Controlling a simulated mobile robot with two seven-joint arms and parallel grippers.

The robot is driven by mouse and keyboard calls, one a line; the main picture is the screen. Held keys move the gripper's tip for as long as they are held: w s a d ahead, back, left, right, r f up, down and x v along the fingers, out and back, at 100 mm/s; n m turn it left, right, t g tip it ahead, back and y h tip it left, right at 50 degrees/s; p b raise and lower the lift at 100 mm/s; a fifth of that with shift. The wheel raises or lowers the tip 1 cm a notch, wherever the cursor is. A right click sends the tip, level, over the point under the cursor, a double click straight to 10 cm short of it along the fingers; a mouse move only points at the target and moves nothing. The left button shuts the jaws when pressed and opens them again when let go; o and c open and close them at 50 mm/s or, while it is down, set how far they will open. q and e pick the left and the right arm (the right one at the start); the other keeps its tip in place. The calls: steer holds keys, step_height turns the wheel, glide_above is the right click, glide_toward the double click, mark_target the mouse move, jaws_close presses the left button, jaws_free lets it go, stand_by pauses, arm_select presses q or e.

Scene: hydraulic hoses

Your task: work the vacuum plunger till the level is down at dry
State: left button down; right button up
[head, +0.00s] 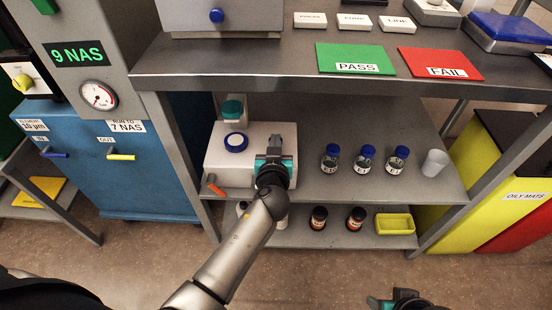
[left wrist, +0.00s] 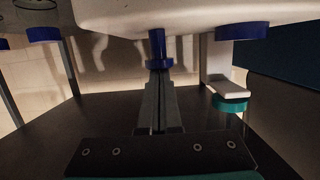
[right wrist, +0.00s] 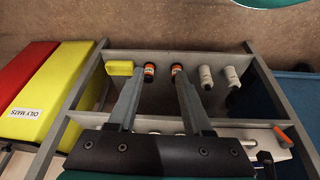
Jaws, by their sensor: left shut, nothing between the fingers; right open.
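The white unit (head: 225,165) stands on the middle shelf, with a teal cap (head: 232,109), a blue ring (head: 236,142) and an orange handle (head: 213,186). My left gripper (head: 273,160) is at its right side, shut and empty. In the left wrist view a blue plunger (left wrist: 157,45) projects from the white body, its flange right at the tips of my left gripper (left wrist: 158,75); I cannot tell whether they touch. The head view hides the plunger behind my gripper. No fluid level or dry mark is readable. My right gripper (right wrist: 158,76) is open and empty; it shows partly in the head view (head: 382,302).
Several blue-capped bottles (head: 364,160) and a grey cup (head: 435,163) stand right of the unit. Dark bottles (head: 318,218) and a yellow tray (head: 395,223) are on the lower shelf. The worktop edge (head: 330,85) overhangs the shelves. A blue cabinet (head: 160,180) stands left.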

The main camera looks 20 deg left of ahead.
arm_select(q)
steer(key=shift+s+d+r+p, duration=0.15)
steer(key=shift+s+r+p, duration=0.25)
steer(key=shift+r, duration=0.25)
steer(key=p+v, duration=0.1)
steer(key=v, duration=0.8)
arm_select(e)
steer(key=shift+g, duration=0.4)
steer(key=shift+s+d+f, duration=0.1)
steer(key=shift+s+f, duration=0.1)
steer(key=shift+f, duration=0.65)
steer(key=shift+s+d+f, duration=0.1)
steer(key=shift+s+f, duration=0.15)
steer(key=shift+f, duration=0.55)
steer(key=shift+s+f, duration=0.2)
steer(key=shift+f, duration=0.65)
arm_select(q)
steer(key=shift+a, duration=0.2)
arm_select(e)
steer(key=shift+d+r, duration=0.1)
steer(key=shift+r, duration=0.05)
